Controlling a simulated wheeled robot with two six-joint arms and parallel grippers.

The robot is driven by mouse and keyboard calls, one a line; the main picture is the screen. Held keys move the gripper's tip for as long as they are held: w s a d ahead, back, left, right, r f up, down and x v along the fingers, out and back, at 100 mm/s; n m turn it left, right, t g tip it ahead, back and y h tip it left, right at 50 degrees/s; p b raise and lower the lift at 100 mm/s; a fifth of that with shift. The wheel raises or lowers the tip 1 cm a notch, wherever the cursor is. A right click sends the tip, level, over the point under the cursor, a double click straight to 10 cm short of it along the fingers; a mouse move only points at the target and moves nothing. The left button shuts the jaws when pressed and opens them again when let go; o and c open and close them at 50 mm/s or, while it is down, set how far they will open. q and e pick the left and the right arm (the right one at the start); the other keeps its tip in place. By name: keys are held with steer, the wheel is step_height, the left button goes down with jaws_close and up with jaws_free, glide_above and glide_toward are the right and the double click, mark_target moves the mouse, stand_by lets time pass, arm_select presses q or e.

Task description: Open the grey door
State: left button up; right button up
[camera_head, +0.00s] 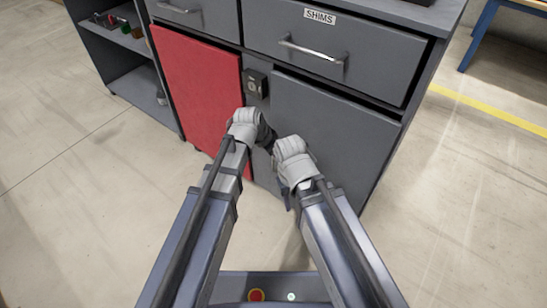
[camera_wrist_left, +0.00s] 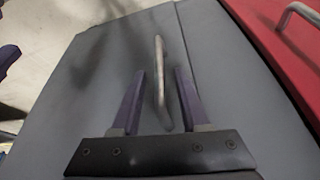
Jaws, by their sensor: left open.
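The grey door (camera_head: 330,125) is the right-hand lower door of a grey cabinet and looks shut. My left gripper is open. In the head view my left gripper (camera_head: 267,132) is by the door's inner edge, its fingers mostly hidden by the wrist.
A red door (camera_head: 200,85) is left of the grey door, with a dark latch box (camera_head: 255,83) between them. Above is a drawer labelled SHIMS (camera_head: 325,50) with a protruding handle (camera_head: 312,50). An open shelf unit (camera_head: 135,80) stands left.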

arm_select(q)
jaws_close()
stand_by(1.4)
